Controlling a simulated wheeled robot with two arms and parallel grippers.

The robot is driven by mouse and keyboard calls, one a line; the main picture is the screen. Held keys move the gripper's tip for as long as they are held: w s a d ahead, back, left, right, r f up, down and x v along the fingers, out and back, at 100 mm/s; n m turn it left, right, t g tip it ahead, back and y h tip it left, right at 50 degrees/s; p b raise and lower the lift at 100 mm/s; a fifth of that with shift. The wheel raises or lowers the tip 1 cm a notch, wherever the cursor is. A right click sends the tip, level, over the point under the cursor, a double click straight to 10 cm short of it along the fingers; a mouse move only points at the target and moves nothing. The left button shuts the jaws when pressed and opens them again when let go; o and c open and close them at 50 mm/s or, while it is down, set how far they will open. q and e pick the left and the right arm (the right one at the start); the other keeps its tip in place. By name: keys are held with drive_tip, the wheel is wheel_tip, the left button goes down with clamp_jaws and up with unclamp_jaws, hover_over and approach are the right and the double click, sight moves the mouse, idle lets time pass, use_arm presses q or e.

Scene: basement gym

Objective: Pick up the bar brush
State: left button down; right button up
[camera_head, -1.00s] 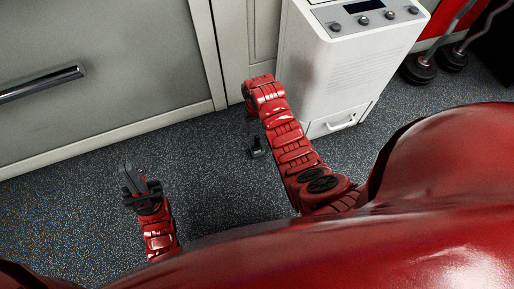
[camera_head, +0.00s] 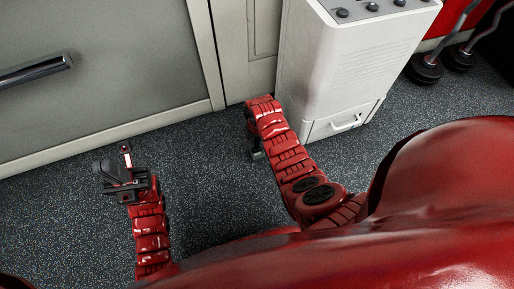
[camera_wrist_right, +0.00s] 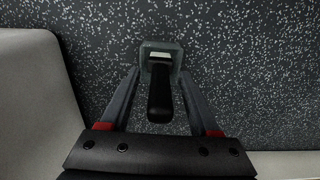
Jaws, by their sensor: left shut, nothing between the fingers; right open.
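In the head view a small dark part, likely the brush (camera_head: 256,150), shows on the floor beside my right arm; that arm hides my right gripper there. My left gripper (camera_head: 123,163) is shut and empty over the floor at left, far from the brush.
A white appliance with knobs (camera_head: 350,80) stands just beyond my right arm. A grey cabinet with a metal handle (camera_head: 36,72) fills the upper left. Round weights (camera_head: 425,68) stand at upper right. Dark speckled floor (camera_head: 215,190) is clear between my arms.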

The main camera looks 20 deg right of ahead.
drive_tip(key=shift+f, duration=0.3)
clamp_jaws()
idle(0.3)
